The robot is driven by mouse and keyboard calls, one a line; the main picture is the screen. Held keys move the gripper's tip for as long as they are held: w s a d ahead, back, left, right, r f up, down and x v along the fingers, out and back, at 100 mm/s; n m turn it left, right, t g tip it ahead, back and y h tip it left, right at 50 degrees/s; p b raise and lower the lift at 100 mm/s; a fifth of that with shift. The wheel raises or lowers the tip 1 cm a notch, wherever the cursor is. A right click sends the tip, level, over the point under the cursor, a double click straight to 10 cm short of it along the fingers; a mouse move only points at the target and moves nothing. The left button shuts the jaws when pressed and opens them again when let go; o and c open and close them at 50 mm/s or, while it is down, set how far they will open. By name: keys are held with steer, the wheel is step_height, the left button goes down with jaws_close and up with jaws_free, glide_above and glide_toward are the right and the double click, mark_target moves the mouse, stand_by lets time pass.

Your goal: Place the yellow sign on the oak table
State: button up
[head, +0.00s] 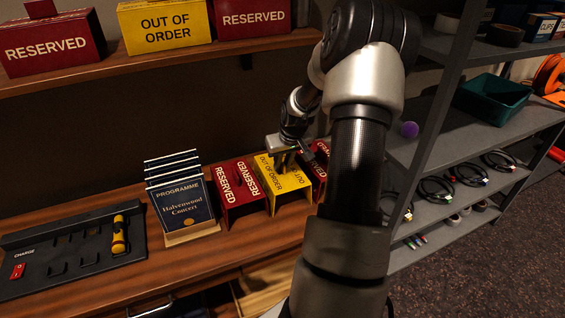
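A yellow "OUT OF ORDER" tent sign (292,184) stands on the brown wooden desk (215,255) between red "RESERVED" signs. Another yellow "OUT OF ORDER" sign (165,27) stands on the wall shelf. My gripper (284,162) is over the top of the desk's yellow sign, with its fingers pointing down at the ridge. The fingers are small and dark here, and I cannot tell whether they are closed on it. I cannot tell any surface in view as the oak table for certain.
Red "RESERVED" signs stand left (237,189) and right (320,172) of the yellow one, close beside it. A programme rack (184,207) and a black charging tray (75,262) are farther left. A grey shelf unit (420,160) stands at right, with dark floor (480,270) beyond.

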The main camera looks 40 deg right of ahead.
steer(key=shift+o, duration=0.2)
steer(key=shift+r, duration=0.15)
steer(key=shift+s+r, duration=0.1)
steer(key=shift+r, duration=0.1)
steer(key=v, duration=1.1)
steer(key=shift+r+p, duration=0.3)
steer(key=shift+a, duration=0.15)
